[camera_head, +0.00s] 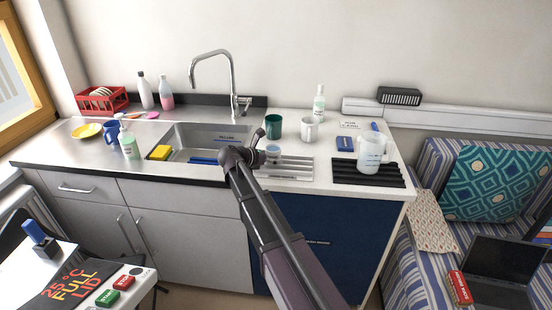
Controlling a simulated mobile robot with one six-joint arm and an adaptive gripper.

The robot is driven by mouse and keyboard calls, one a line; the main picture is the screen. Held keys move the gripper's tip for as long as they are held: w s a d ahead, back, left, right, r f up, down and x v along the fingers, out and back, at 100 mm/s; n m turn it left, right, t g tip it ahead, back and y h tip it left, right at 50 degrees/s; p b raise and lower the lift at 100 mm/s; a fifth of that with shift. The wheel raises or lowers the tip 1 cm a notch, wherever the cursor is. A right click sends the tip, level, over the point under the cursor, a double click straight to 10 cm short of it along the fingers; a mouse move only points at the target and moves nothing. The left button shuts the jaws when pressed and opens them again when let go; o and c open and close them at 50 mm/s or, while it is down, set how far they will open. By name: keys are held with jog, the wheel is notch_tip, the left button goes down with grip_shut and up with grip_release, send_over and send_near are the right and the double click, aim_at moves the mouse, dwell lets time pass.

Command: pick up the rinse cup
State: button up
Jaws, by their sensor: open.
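A small pale cup (273,151) with a bluish band stands on the counter at the near end of the ribbed drainer, right of the sink. It may be the rinse cup; its label is too small to read. A green mug (274,127) and a white mug (309,130) stand behind it. My gripper (263,143) is open at the sink's right edge, close to the pale cup's left side. I cannot tell whether it touches the cup. My arm comes up from below and hides part of the counter front.
The sink (205,140) with its tall tap (233,85) lies left of my gripper. A measuring jug (371,152) stands on a black ribbed mat (368,177) to the right. A soap bottle (319,104) stands at the back. The drainer (290,172) is bare in front.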

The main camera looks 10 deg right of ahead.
aim_at(279, 149)
dwell(0.4)
jog(key=c, duration=1.2)
jog(key=shift+o, duration=0.2)
jog(key=shift+r, duration=0.1)
notch_tip(279, 149, up, 3)
jog(key=p, duration=0.3)
jog(key=shift+r, duration=0.1)
jog(key=s+a+r+p, duration=0.1)
jog(key=s+a+p, duration=0.1)
jog(key=s, duration=1.4)
jog(key=shift+r, duration=0.35)
jog(key=shift+w, duration=0.15)
